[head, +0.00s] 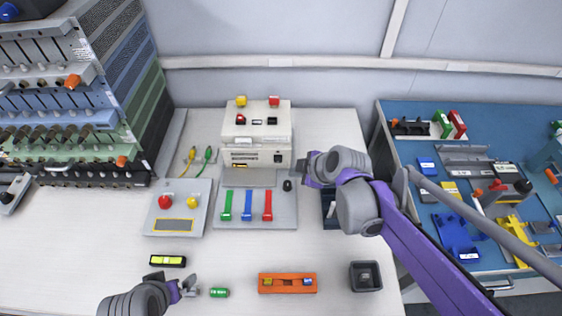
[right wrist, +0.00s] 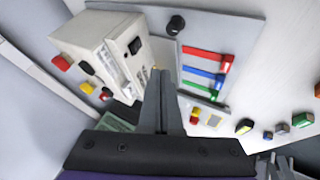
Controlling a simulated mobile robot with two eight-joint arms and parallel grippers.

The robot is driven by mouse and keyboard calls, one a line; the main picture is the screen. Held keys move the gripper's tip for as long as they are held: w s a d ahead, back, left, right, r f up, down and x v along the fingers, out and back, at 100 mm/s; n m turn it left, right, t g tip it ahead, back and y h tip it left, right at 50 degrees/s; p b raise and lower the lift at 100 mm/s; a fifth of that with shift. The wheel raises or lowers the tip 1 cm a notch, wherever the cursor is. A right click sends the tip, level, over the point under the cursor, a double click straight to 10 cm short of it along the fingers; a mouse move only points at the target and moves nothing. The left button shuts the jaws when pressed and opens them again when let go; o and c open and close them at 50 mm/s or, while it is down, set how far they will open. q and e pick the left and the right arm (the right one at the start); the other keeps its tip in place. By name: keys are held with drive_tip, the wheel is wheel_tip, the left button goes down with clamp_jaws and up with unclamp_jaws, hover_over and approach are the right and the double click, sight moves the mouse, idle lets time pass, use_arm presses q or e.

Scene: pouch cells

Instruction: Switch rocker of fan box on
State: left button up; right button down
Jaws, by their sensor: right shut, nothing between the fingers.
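A beige box (head: 256,141) stands at the back middle of the white table, with a yellow and a red knob on top. I take it for the fan box, but no label is readable. Small dark switch-like parts show on it; one (head: 272,121) sits at its right, and I cannot tell its position. In the right wrist view the box (right wrist: 112,42) is left of my fingers. My right gripper (head: 305,169) is shut and empty, just right of the box's front; contact is unclear. My left gripper (head: 189,287) is at the front left, its jaw gap unclear.
A grey panel (head: 282,214) with green, blue and red levers lies before the box. A plate (head: 160,219) with red and yellow buttons lies left of it. Instrument racks (head: 60,100) stand at left. A blue mat (head: 400,145) with parts is at right.

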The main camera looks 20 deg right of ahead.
sight(276, 161)
use_arm(q)
drive_tip(key=shift+s+f+b, duration=0.1)
drive_tip(key=shift+f+b, duration=0.6)
drive_tip(key=shift+f, duration=0.15)
use_arm(e)
drive_tip(key=x, duration=0.9)
drive_tip(key=shift+w+a+f, duration=0.1)
drive_tip(key=shift+w+f, duration=0.05)
drive_tip(key=shift+f, duration=0.05)
use_arm(q)
drive_tip(key=shift+r, duration=0.2)
use_arm(e)
drive_tip(key=w, duration=0.1)
drive_tip(key=w+d, duration=0.1)
drive_tip(key=w, duration=0.1)
drive_tip(key=shift+r, duration=0.2)
drive_tip(key=shift+w+r, duration=0.1)
drive_tip(key=shift+w, duration=0.35)
use_arm(q)
drive_tip(key=shift+r+p, duration=0.4)
drive_tip(key=shift+p, duration=0.15)
use_arm(e)
drive_tip(key=shift+w+d+r+g, duration=0.2)
drive_tip(key=shift+w+r+g, duration=0.05)
drive_tip(key=shift+w+g, duration=0.25)
use_arm(q)
drive_tip(key=shift+f, duration=0.1)
use_arm(e)
drive_tip(key=shift+s+f, duration=0.1)
drive_tip(key=shift+f, duration=0.05)
